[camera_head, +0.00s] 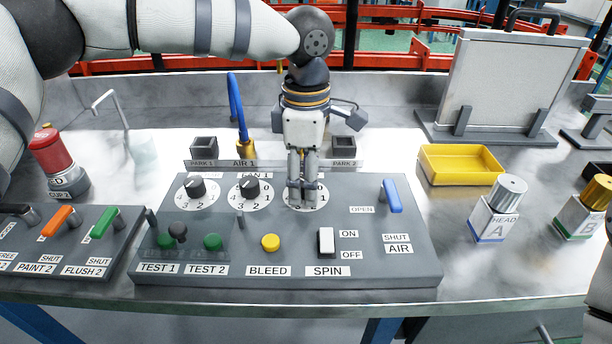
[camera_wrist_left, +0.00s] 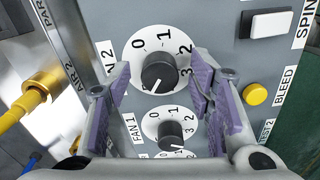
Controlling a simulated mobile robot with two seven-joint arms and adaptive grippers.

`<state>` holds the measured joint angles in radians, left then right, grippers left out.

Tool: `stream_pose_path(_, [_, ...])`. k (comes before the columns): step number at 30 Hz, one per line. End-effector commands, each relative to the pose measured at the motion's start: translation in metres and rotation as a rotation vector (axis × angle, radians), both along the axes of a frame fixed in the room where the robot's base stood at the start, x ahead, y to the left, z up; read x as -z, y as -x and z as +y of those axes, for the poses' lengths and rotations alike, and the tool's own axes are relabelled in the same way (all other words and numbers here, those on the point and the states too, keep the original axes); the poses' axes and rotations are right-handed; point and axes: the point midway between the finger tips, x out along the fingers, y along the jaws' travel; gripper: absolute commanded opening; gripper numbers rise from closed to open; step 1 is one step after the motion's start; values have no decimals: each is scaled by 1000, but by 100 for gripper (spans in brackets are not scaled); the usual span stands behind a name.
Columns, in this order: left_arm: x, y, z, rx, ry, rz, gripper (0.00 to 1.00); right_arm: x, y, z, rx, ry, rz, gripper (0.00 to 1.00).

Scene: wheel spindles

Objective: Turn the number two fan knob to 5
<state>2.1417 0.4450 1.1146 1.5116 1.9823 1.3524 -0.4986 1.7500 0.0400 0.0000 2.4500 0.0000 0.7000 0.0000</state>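The number two fan knob (camera_wrist_left: 158,70) is black on a white dial (camera_wrist_left: 132,53); 0, 1, 2 and 3 show in the left wrist view. Its white mark points down and slightly left, where I see no numeral. My left gripper (camera_head: 303,193) points down over this right-most dial in the head view, hiding most of the knob. In the left wrist view the gripper (camera_wrist_left: 163,85) has its purple-padded fingers apart, one on each side of the knob. Contact cannot be told. The fan 1 knob (camera_wrist_left: 170,133) is beside it. My right gripper is out of view.
The grey panel (camera_head: 390,260) also has a blue air lever (camera_head: 391,196), a white spin switch (camera_head: 326,240), a yellow bleed button (camera_head: 270,242) and green test buttons under a clear cover. A blue hose (camera_head: 236,102) rises behind. A yellow tray (camera_head: 430,181) sits right.

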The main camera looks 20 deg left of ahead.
Motion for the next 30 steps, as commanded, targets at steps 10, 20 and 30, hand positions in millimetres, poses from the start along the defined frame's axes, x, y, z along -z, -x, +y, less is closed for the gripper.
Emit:
stream_pose_path(10, [-26, -1, 0, 0, 0, -4, 48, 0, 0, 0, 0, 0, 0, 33])
stream_pose_path(20, [-106, 0, 0, -1, 0, -2, 48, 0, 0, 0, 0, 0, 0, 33])
stream_pose_path(30, [-120, 0, 0, 0, 0, 1, 48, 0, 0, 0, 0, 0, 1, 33])
